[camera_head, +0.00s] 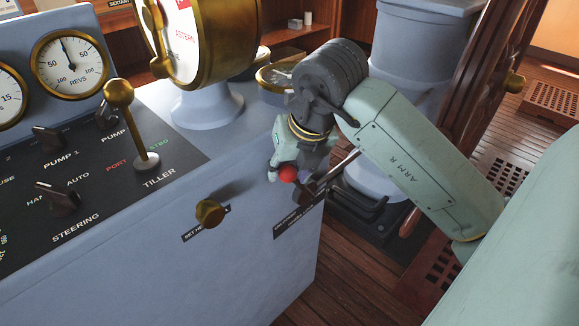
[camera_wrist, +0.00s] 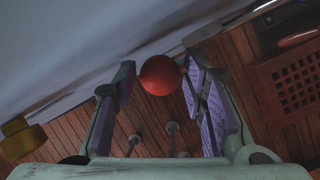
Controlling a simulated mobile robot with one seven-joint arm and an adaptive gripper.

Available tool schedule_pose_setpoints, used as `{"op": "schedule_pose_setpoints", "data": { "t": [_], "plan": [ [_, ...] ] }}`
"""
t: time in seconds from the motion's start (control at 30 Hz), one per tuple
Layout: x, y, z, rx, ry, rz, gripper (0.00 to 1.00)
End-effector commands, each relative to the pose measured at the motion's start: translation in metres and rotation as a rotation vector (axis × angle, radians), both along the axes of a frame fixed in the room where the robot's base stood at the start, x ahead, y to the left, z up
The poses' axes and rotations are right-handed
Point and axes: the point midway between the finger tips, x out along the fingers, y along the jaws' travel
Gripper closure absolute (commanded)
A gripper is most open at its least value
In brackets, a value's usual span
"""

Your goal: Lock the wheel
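The wooden wheel (camera_head: 478,95) stands at the right edge of the head view, seen nearly edge-on and partly cut off, with a brass knob on it. A red ball knob (camera_head: 288,173) is at the right end of the console's front face, beside a small dark label. My gripper (camera_head: 287,164) is at this knob, pointing down. In the wrist view the red knob (camera_wrist: 160,75) shows between the two fingertips, which are spread apart. The right finger looks very close to it; whether either pad touches it I cannot tell. The knob's stem is hidden.
The blue console (camera_head: 130,270) carries a tiller lever (camera_head: 120,115), switches and gauges. A brass knob (camera_head: 210,213) sticks out of its front, left of my gripper. A blue pedestal (camera_head: 410,60) stands behind my arm. Red floor gratings (camera_head: 555,103) lie at the right.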

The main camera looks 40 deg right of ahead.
Motion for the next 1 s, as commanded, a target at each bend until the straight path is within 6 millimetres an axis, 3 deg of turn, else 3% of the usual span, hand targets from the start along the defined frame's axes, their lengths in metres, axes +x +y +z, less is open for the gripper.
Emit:
{"op": "schedule_pose_setpoints", "data": {
  "t": [0.17, 0.73, 1.0],
  "plan": [
    [0.0, 0.0001, 0.0, 0.0, 0.0, 0.0, 0.62],
    [-0.0001, 0.0003, 0.0004, 0.0, 0.0, 0.001, 1.0],
    [-0.0001, 0.0004, 0.0004, 0.0, 0.0, 0.001, 1.0]
  ]
}}
